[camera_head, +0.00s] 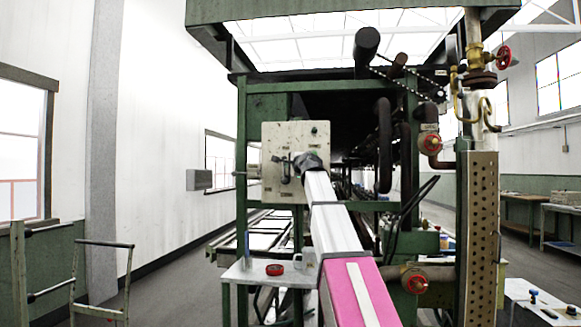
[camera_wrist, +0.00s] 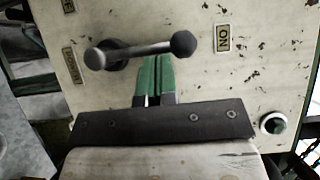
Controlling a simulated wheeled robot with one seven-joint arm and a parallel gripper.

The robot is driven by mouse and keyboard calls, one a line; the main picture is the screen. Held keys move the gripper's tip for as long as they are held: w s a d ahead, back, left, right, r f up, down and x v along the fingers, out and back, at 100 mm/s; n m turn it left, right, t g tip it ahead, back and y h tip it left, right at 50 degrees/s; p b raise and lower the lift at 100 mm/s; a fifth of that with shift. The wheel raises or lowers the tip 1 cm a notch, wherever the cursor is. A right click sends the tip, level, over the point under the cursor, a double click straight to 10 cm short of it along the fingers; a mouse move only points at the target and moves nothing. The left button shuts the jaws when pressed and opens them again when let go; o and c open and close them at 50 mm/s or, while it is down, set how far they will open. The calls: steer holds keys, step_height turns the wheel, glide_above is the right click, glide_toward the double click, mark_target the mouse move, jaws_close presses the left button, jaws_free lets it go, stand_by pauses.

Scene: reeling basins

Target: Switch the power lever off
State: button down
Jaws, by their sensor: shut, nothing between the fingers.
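A worn cream control panel (camera_head: 278,133) is on the green machine frame. It fills much of the wrist view (camera_wrist: 260,70).
A small table (camera_head: 242,274) with a red roll (camera_head: 275,269) stands below left. A cart (camera_head: 100,275) stands at left.

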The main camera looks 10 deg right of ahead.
steer(key=shift+w+a+r+n+g, duration=0.1)
steer(key=shift+a+r+n+g, duration=0.05)
steer(key=shift+a+n+g, duration=0.3)
steer(key=w+a+f+n+g+h, duration=0.2)
steer(key=a+f+n+g+h, duration=0.2)
steer(key=a+n+h, duration=0.3)
steer(key=n+g, duration=0.1)
steer(key=n, duration=0.1)
steer(key=shift+w+a+n+g+h, duration=0.3)
steer(key=shift+a+n+g+h, duration=0.05)
steer(key=shift+a+h, duration=0.05)
stand_by(0.8)
steer(key=shift+a+f, duration=0.1)
steer(key=shift+f, duration=0.05)
stand_by(0.5)
steer(key=w+r+v, duration=0.1)
steer(key=r+v, duration=0.1)
steer(key=v, duration=1.1)
steer(key=shift+w, duration=0.35)
